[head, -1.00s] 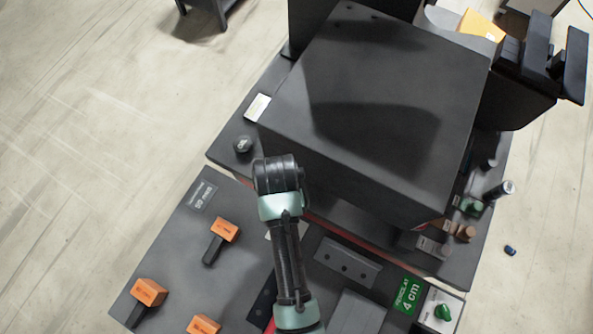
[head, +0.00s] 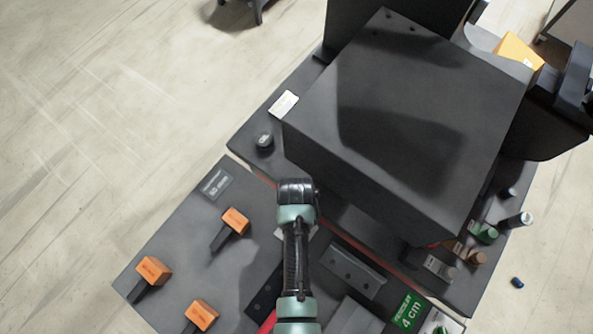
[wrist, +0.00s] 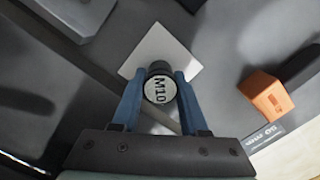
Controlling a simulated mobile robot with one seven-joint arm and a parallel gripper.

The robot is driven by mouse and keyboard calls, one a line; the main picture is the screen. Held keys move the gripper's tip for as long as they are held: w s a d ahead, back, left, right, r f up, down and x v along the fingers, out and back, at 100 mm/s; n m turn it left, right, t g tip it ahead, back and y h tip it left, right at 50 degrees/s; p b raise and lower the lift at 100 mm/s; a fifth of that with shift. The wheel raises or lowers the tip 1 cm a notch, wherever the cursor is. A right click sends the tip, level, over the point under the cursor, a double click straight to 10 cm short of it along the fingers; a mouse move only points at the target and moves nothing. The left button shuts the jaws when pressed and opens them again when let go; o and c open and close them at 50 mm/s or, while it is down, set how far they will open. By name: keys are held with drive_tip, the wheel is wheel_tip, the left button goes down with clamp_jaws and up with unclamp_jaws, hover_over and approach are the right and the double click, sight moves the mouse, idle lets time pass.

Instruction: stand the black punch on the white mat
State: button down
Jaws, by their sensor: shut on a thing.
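The black punch (wrist: 152,68) is a dark cylinder with a pale round end marked M10, facing the wrist camera. My gripper (wrist: 160,76) has its two blue fingers shut on it, one on each side. The white mat (wrist: 148,50) lies behind and below the punch in the wrist view; part of it is covered by the punch and fingers. I cannot tell whether the punch touches the mat.
A large dark box (head: 420,110) stands close behind my arm. Orange-headed tools (head: 236,221) lie to the left, with one (wrist: 268,95) right of the mat. A dark round piece (head: 264,140) stands by the box's left corner.

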drive_tip(key=shift+f, duration=0.1)
drive_tip(key=shift+c, duration=2.2)
unclamp_jaws()
wheel_tip(320, 180, up, 12)
drive_tip(key=shift+w, duration=0.45)
